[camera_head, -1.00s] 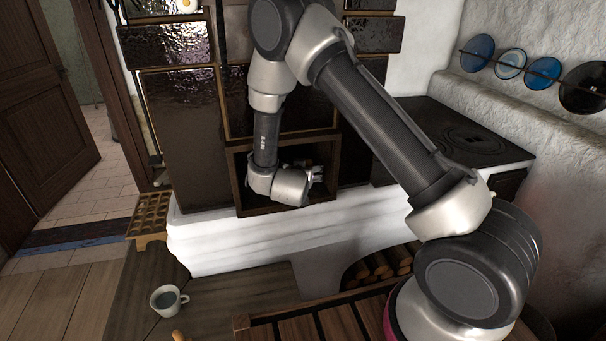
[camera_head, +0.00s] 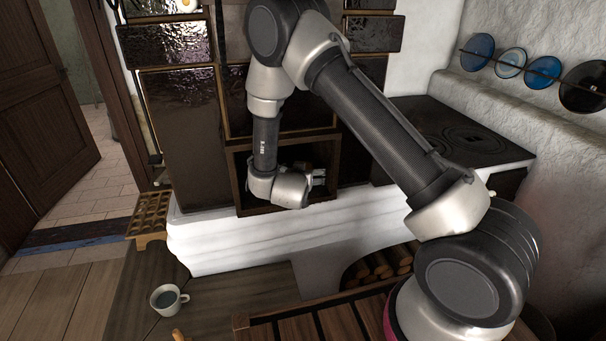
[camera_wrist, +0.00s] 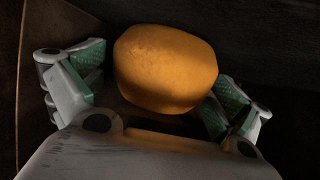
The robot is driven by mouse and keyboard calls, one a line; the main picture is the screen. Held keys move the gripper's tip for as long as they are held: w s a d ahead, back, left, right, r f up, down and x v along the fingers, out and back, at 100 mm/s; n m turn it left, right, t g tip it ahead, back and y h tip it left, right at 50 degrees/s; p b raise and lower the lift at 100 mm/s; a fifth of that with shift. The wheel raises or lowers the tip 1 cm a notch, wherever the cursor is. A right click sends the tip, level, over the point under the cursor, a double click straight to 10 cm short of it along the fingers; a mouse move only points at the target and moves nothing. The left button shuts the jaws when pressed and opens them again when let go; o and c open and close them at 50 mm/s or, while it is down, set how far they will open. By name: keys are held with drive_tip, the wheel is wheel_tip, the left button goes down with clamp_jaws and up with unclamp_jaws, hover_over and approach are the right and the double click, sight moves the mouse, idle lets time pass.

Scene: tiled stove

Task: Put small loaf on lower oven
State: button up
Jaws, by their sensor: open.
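The small loaf (camera_wrist: 165,68) is round and orange-yellow, and fills the middle of the wrist view. It sits on a dark surface between the two fingers of my gripper (camera_head: 317,178), which are spread apart. A gap shows between the loaf and the left finger; the right finger is close to its lower right side, and I cannot tell if they touch. In the head view my gripper is inside the lower oven (camera_head: 238,192), a dark wood-framed opening in the tiled stove. The loaf cannot be made out there.
The oven's frame and walls closely surround my gripper. A white ledge (camera_head: 215,242) runs below it. A black stove top (camera_head: 455,135) is at the right. Firewood (camera_head: 380,265) lies in a niche below.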

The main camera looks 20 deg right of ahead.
drive_tip(key=v, duration=1.2)
